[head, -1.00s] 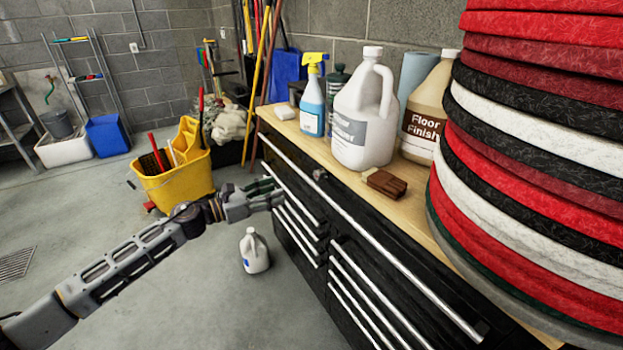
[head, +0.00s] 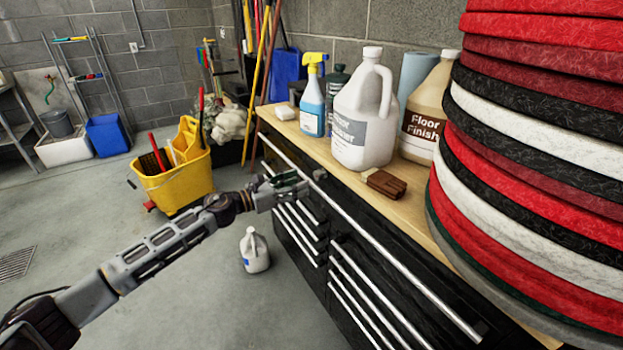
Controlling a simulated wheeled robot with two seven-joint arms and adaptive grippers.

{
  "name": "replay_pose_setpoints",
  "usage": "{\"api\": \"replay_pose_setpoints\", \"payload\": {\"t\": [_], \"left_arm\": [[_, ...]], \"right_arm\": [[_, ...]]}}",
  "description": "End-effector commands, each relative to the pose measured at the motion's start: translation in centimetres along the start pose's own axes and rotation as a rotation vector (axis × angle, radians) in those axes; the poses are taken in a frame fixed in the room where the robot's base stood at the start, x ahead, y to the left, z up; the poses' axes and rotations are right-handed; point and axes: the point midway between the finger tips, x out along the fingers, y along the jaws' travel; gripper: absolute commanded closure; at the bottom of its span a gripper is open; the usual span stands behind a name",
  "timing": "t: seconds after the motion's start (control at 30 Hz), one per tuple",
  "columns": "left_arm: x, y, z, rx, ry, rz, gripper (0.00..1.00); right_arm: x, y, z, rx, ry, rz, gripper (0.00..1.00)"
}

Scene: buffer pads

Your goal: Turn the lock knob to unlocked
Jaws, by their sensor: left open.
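The lock knob (head: 320,174) is a small, dark round fitting on the front of the black tool cabinet, just below the wooden top. It is too small to tell which way it is turned. My left gripper (head: 302,182) is open, with its fingers just left of the knob, in front of the cabinet's upper drawers. I cannot tell whether the fingertips touch the knob. My right gripper is not in view.
The cabinet's wooden top (head: 416,209) holds a white jug (head: 364,115), a spray bottle (head: 312,98), a brown brush (head: 384,184) and a tall stack of pads (head: 540,130). A small jug (head: 254,252) and a yellow mop bucket (head: 175,187) stand on the floor.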

Motion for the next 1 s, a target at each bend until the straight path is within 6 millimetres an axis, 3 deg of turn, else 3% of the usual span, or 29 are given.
{"api": "replay_pose_setpoints", "payload": {"t": [0.5,1.0], "left_arm": [[4.9,-0.1,0.1,0.000,-0.002,-0.001,0.49],[5.7,-0.1,0.0,0.000,0.000,-0.001,0.49]], "right_arm": [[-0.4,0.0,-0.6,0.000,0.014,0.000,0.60],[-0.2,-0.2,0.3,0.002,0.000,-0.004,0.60]]}}
